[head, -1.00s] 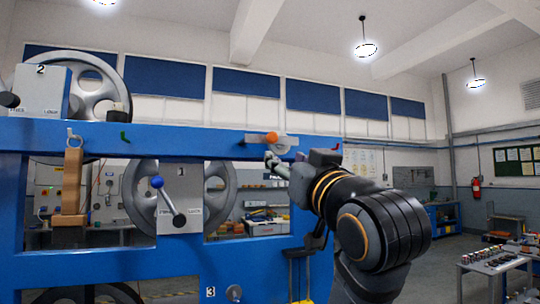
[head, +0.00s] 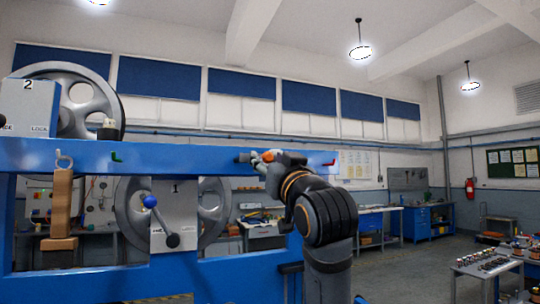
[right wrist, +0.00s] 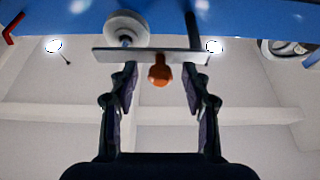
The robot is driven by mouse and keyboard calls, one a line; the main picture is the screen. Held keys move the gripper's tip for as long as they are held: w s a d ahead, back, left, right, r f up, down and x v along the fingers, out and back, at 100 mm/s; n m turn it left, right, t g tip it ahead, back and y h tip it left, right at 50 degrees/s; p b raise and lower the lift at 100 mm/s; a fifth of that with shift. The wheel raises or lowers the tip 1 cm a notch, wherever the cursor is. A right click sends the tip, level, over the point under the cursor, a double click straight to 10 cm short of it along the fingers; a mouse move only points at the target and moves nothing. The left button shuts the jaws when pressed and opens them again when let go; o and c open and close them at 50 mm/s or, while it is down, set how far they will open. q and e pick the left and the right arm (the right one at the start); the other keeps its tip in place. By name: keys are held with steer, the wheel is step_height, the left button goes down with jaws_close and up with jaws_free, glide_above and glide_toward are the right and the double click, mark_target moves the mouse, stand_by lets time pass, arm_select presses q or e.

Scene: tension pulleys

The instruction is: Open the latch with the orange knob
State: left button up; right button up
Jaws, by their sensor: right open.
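The orange knob (head: 243,157) sits at the upper right of the blue frame's top beam. It also shows in the right wrist view (right wrist: 160,76), in front of a flat grey latch plate (right wrist: 105,55). My right gripper (head: 259,157) is at the knob and covers most of the latch in the head view. In the right wrist view its two fingers (right wrist: 161,66) are open, one on each side of the knob, with visible gaps to it. The fingertips reach the plate's level; whether they touch it I cannot tell. My left gripper is out of view.
The blue frame (head: 200,160) fills the left. It carries grey wheels (head: 92,95), a lever with a blue ball knob (head: 150,201) and a hanging wooden block (head: 62,205). In the right wrist view a round grey disc (right wrist: 126,25) is close to the left finger.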

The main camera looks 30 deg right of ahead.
jaws_close()
